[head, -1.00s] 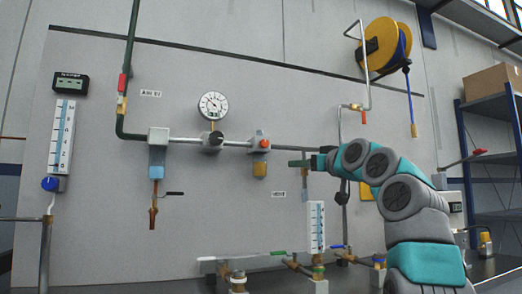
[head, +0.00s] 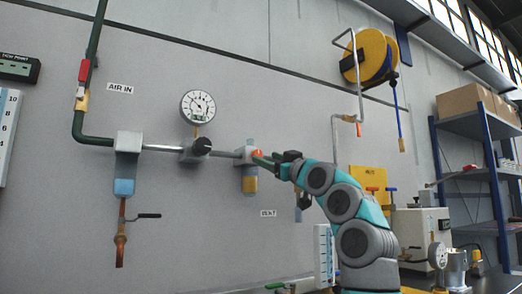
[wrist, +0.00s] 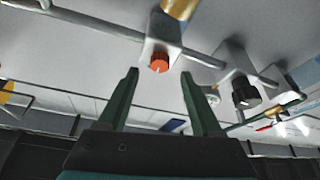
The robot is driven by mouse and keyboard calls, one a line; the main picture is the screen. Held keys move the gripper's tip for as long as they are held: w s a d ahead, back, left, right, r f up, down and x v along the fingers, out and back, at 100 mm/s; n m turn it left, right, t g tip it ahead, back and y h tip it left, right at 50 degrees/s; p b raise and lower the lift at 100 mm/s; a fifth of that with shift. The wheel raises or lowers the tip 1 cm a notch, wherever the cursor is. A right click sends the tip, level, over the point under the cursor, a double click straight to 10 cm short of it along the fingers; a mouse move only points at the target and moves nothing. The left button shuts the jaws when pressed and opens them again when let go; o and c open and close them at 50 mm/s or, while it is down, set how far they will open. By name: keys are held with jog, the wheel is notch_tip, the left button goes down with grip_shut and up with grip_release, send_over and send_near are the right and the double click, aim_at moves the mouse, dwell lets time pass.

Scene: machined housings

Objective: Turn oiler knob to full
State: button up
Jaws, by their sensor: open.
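The oiler is a grey block with an amber bowl (head: 250,184), mounted on the wall pipe. Its orange knob (head: 257,154) is on the front of the block. In the wrist view the round orange knob (wrist: 159,62) carries a small pale mark and shows beyond and between my fingertips. My gripper (wrist: 160,75) is open, with its two green fingers apart and nothing between them. In the head view my gripper (head: 268,160) is at the right of the knob and partly overlaps it. I cannot tell whether the fingers touch it.
Left of the oiler are a black knob (head: 202,146) with a round gauge (head: 198,106) above it, and a blue-bowled filter (head: 124,187). The wall below the oiler is mostly clear.

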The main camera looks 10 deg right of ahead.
aim_at(259, 154)
jog(key=p+x, duration=0.2)
jog(key=x, duration=0.1)
jog(key=shift+w+a+r, duration=0.1)
jog(key=shift+w+r, duration=0.15)
jog(key=shift+w+a+f, duration=0.1)
jog(key=shift+w, duration=0.1)
grip_shut()
